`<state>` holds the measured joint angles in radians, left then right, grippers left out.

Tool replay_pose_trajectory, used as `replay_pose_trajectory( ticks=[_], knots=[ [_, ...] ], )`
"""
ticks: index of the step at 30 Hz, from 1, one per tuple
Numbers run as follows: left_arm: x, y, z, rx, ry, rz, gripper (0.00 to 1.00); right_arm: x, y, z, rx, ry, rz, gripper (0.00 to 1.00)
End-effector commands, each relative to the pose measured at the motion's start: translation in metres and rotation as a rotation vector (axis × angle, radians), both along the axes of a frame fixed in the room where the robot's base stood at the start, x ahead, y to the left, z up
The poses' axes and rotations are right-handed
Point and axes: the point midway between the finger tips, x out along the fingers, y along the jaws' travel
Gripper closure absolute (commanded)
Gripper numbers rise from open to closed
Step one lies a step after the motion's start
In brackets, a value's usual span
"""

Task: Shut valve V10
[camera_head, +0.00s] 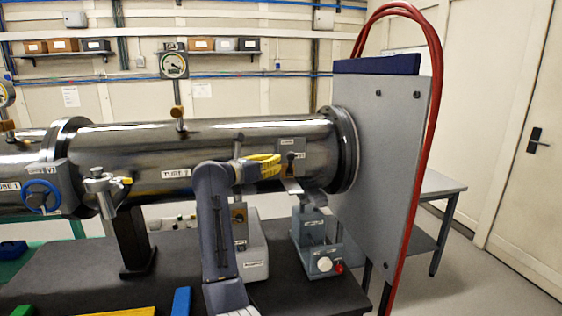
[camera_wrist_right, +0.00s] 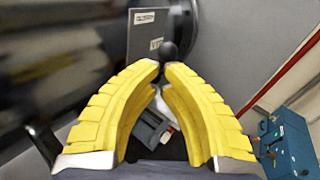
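A small grey valve plate (camera_head: 291,146) with a white tag sits on the front of the steel tube, near its right end; its tag is too small to read in the head view. In the right wrist view the grey plate (camera_wrist_right: 150,32) carries a tag that seems to start with V1, and a dark round knob (camera_wrist_right: 167,51) shows just past my fingertips. My right gripper (camera_head: 279,161), with yellow fingers, points at the valve from the left. Its fingertips (camera_wrist_right: 161,67) are close together with a narrow gap, and I see nothing clearly held between them. My left gripper is not in view.
A blue handwheel (camera_head: 41,197) and a silver fitting (camera_head: 104,191) are on the tube at left. A grey stand (camera_head: 317,250) with white and red knobs is below the valve. A grey panel (camera_head: 382,150) with red hoses closes off the right side.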

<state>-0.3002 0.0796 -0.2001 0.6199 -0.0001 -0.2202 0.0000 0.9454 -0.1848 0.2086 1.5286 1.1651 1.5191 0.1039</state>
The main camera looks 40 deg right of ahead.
Motion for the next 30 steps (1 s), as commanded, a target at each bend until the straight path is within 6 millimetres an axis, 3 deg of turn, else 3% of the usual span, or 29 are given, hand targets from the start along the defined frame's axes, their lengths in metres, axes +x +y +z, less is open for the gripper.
replay_pose_trajectory(
  ticks=[6, 15, 30],
  knots=[
    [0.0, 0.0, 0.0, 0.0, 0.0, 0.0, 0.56, -0.01, 0.041, 0.002, 0.001, 0.001, 0.002, 1.0],
    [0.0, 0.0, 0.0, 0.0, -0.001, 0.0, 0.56, -0.019, 0.079, 0.005, -0.001, 0.002, 0.002, 1.0],
    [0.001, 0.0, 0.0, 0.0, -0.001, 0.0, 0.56, -0.022, 0.09, 0.005, -0.001, 0.001, 0.0, 1.0]
  ],
)
